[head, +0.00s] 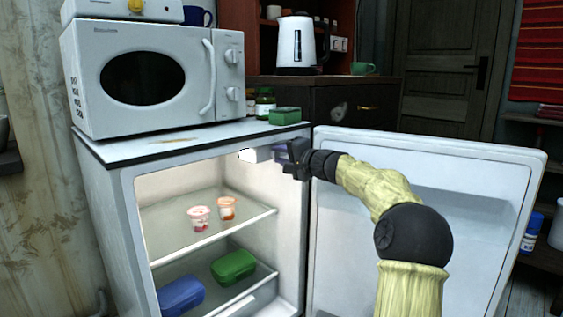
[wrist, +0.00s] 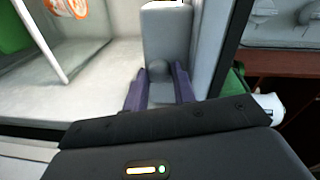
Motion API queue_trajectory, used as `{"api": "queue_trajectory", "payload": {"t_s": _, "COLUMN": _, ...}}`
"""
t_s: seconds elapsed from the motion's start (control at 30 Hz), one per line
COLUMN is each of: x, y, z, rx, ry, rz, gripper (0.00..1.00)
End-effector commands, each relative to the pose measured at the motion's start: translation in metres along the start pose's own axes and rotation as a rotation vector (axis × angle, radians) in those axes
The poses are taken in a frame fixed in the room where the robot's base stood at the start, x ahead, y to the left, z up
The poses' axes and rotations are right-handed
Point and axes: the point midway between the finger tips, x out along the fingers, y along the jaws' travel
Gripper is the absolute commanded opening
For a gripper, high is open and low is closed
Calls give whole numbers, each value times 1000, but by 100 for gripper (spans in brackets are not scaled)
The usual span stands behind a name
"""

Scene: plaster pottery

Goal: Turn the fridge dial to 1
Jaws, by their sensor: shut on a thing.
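The fridge (head: 107,166) stands open, with its door (head: 480,200) swung out to the right. A pale control housing (head: 258,154) is fixed high on the inner right wall of the fridge. It also shows in the wrist view (wrist: 167,28). The round grey dial (wrist: 159,70) on it sits between the two purple fingers of my gripper (wrist: 159,92). The fingers are shut on the dial, one on each side. In the head view my gripper (head: 283,153) reaches in at the upper right of the fridge opening and hides the dial. I cannot read the dial's number.
Two small cups (head: 199,218) stand on the upper shelf. A green container (head: 234,266) and a blue container (head: 181,297) lie on the lower shelf. The open door is close to my arm.

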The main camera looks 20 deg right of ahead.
Motion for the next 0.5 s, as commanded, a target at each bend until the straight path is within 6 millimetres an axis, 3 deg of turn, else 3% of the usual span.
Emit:
{"api": "queue_trajectory", "payload": {"t_s": 0.37, "x": 0, "y": 3, "z": 0, "rx": -6, "ry": 0, "rz": 5, "gripper": 3}}
{"api": "queue_trajectory", "payload": {"t_s": 0.4, "x": 0, "y": 3, "z": 0, "rx": -6, "ry": 0, "rz": 5, "gripper": 34}}
{"api": "queue_trajectory", "payload": {"t_s": 0.5, "x": 0, "y": 2, "z": 0, "rx": -5, "ry": 0, "rz": 4, "gripper": 48}}
